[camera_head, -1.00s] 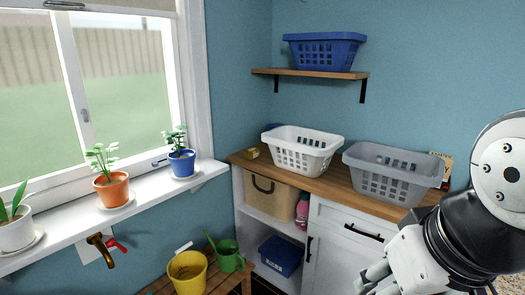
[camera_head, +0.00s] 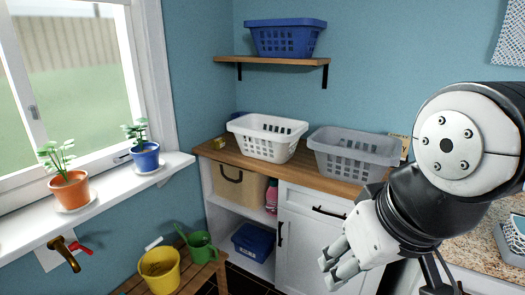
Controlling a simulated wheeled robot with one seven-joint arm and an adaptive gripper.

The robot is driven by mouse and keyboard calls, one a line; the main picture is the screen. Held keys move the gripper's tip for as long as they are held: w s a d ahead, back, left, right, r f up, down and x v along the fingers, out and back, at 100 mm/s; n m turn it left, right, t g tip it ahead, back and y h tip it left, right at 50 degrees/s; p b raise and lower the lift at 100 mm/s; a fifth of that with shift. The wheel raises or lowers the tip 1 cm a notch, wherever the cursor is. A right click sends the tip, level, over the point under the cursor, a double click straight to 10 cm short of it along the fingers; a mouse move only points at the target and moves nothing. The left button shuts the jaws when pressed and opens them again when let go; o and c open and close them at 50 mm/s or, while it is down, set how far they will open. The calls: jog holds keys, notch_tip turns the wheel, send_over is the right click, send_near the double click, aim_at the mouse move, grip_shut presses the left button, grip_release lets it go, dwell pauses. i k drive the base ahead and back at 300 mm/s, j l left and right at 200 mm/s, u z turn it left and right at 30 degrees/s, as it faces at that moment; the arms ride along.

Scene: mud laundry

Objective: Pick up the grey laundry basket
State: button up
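The grey laundry basket (camera_head: 352,154) stands upright on the wooden counter (camera_head: 232,157), to the right of a white laundry basket (camera_head: 267,138). Its right end is near my arm in the picture. It looks empty, though its inside shows only partly. My gripper (camera_head: 327,272) is in the lower right, below the basket in the picture and in front of the white cabinet door. Its fingers point down and left, look apart and hold nothing. It is clear of the basket.
A blue basket (camera_head: 285,38) sits on a wall shelf (camera_head: 270,61) above the counter. A yellow bucket (camera_head: 160,270) and green watering can (camera_head: 201,247) stand on a low bench at lower left. Potted plants line the windowsill (camera_head: 120,183). A granite counter (camera_head: 470,240) lies at right.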

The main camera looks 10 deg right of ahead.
aim_at(325, 142)
jog(key=i+j+z, duration=0.3)
jog(key=i, duration=0.35)
jog(key=i+j+z, duration=0.35)
jog(key=i, duration=0.25)
jog(key=i+j+z, duration=0.3)
jog(key=i+j, duration=0.2)
jog(key=i, duration=0.1)
